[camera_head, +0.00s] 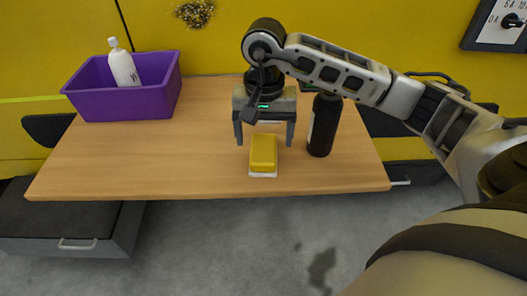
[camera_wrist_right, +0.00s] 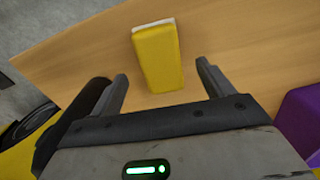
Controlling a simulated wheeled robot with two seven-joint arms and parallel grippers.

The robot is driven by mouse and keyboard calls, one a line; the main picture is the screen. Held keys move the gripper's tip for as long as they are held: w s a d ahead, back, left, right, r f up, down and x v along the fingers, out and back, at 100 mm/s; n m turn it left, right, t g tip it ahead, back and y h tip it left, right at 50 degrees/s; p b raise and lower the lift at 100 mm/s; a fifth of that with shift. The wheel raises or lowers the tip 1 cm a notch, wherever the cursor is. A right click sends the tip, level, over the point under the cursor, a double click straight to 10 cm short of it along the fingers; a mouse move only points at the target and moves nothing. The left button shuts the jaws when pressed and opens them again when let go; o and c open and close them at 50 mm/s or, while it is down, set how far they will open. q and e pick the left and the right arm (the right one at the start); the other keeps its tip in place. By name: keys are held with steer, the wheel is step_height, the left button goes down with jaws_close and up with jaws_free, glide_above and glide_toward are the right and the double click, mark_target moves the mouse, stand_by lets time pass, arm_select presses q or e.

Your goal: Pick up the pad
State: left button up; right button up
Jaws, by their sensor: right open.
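The pad (camera_head: 263,150) is a yellow block with a white underside, lying on the wooden table near its front edge in the head view. It also shows in the right wrist view (camera_wrist_right: 158,58). My right gripper (camera_head: 265,143) is above and just behind the pad, pointing down, with its fingers apart. In the right wrist view the open fingers (camera_wrist_right: 162,82) point toward the pad, and nothing is between them at the tips. I cannot tell the exact height of the fingers above the table. My left gripper is not in view.
A dark bottle (camera_head: 324,124) stands close to the right of my right gripper. A purple bin (camera_head: 125,103) with a white bottle (camera_head: 123,64) in it stands at the table's back left. The wooden table (camera_head: 150,160) is clear left of the pad. A yellow wall (camera_head: 160,20) rises behind.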

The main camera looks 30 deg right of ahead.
mark_target(263, 147)
step_height(263, 147, down, 4)
steer(key=shift+w+f+p, duration=0.1)
steer(key=shift+f+p, duration=0.1)
steer(key=shift+p, duration=0.1)
steer(key=c, duration=1.1)
steer(key=shift+r, duration=0.15)
steer(key=shift+r, duration=0.2)
step_height(263, 147, up, 2)
steer(key=shift+w+r+b, duration=0.1)
steer(key=shift+r+b, duration=0.1)
steer(key=shift+b, duration=0.35)
steer(key=s+a+r, duration=0.1)
steer(key=r, duration=0.1)
steer(key=a+r, duration=0.2)
steer(key=s+a+r, duration=0.1)
steer(key=r, duration=0.1)
steer(key=shift+s+a, duration=0.15)
steer(key=shift+s, duration=0.2)
steer(key=s+a+r, duration=0.4)
steer(key=s+a, duration=0.1)
steer(key=a, duration=0.2)
steer(key=shift+a, duration=0.3)
